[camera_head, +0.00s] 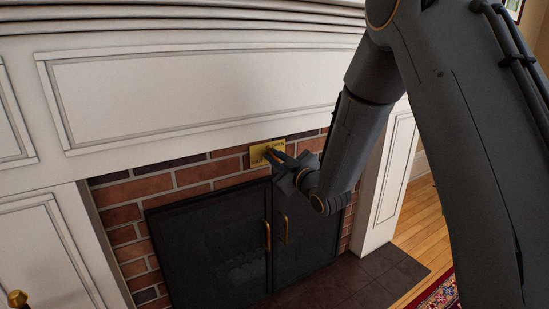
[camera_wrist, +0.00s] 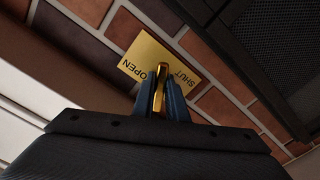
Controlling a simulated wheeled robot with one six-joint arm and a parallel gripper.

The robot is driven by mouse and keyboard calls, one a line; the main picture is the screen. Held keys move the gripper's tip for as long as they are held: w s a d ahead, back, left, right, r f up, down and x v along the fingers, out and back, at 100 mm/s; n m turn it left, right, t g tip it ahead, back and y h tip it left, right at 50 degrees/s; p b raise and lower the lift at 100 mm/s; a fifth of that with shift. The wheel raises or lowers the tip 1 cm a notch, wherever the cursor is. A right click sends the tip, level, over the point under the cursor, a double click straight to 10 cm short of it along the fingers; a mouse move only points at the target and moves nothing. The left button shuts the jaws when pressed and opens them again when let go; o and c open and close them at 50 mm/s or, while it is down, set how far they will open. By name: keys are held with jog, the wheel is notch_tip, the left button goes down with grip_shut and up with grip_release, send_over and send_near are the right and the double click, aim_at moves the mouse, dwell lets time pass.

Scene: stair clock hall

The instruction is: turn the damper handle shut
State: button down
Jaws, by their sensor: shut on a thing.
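The damper's brass plate (camera_head: 259,153) is fixed to the brick above the fireplace doors. In the wrist view the plate (camera_wrist: 150,52) reads OPEN on its left part and SHUT on its right part. The brass handle (camera_wrist: 159,88) stands out from the plate between the two words. My gripper (camera_wrist: 164,98) is shut on the handle, with one dark finger on each side of it. In the head view my gripper (camera_head: 277,160) is at the plate, and it mostly hides the handle.
Dark fireplace doors (camera_head: 205,250) with two brass pulls (camera_head: 267,236) are just below my gripper. A white mantel (camera_head: 200,85) juts out above the brick. A dark tile hearth (camera_head: 345,285) and a red rug (camera_head: 437,296) are on the floor at right.

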jog(key=n, duration=0.6)
jog(key=shift+f, duration=0.15)
jog(key=n+b, duration=0.1)
jog(key=n, duration=0.4)
jog(key=shift+a+f, duration=0.1)
jog(key=shift+n, duration=0.5)
jog(key=c, duration=1.8)
grip_release()
jog(key=shift+o, duration=0.2)
jog(key=shift+s, duration=0.15)
jog(key=p+v, duration=0.1)
jog(key=v, duration=0.6)
jog(key=shift+s+d, duration=0.25)
